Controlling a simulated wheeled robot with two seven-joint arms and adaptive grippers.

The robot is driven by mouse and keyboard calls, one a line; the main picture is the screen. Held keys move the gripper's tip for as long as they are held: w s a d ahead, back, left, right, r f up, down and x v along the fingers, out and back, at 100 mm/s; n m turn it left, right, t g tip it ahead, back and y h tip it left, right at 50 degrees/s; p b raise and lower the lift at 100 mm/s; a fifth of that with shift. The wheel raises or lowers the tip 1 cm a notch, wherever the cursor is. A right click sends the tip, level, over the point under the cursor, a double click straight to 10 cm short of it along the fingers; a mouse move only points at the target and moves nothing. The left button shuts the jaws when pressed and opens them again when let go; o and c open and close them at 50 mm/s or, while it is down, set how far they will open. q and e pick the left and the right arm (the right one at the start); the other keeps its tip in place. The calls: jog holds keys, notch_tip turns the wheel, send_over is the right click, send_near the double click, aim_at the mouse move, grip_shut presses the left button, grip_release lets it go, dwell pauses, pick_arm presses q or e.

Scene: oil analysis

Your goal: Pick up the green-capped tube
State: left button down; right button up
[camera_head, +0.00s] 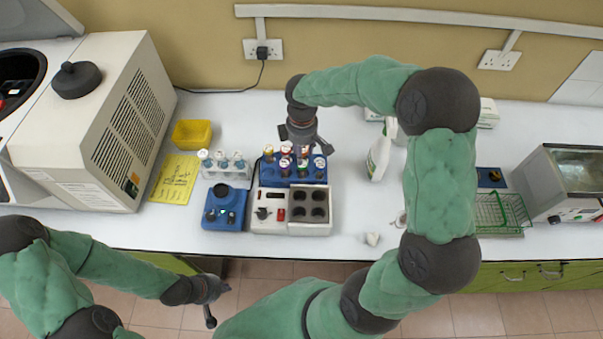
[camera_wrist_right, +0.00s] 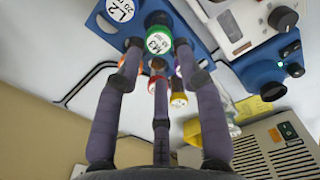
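The green-capped tube (camera_wrist_right: 158,20) shows in the right wrist view, with a white label reading M3. My right gripper (camera_head: 310,150) is above the rack's back row. In the right wrist view its fingers (camera_wrist_right: 157,48) are spread around the green-capped tube, with gaps visible at its sides, so it looks open. My left gripper (camera_head: 218,304) is empty and spread open, low in front of the bench edge.
Neighbouring tubes with orange, purple and yellow-red caps (camera_wrist_right: 178,98) stand close around the fingers. A blue device (camera_head: 224,208) and a white device (camera_head: 272,222) stand in front. A white bottle (camera_head: 379,158) stands right.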

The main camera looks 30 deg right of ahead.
aim_at(303, 167)
notch_tip(303, 167, down, 3)
jog(key=shift+w+f, duration=0.1)
jog(key=shift+f, duration=0.05)
jog(key=shift+d+f+b, duration=0.1)
jog(key=shift+f+b, duration=0.5)
jog(key=shift+f, duration=2.1)
jog(key=c, duration=0.8)
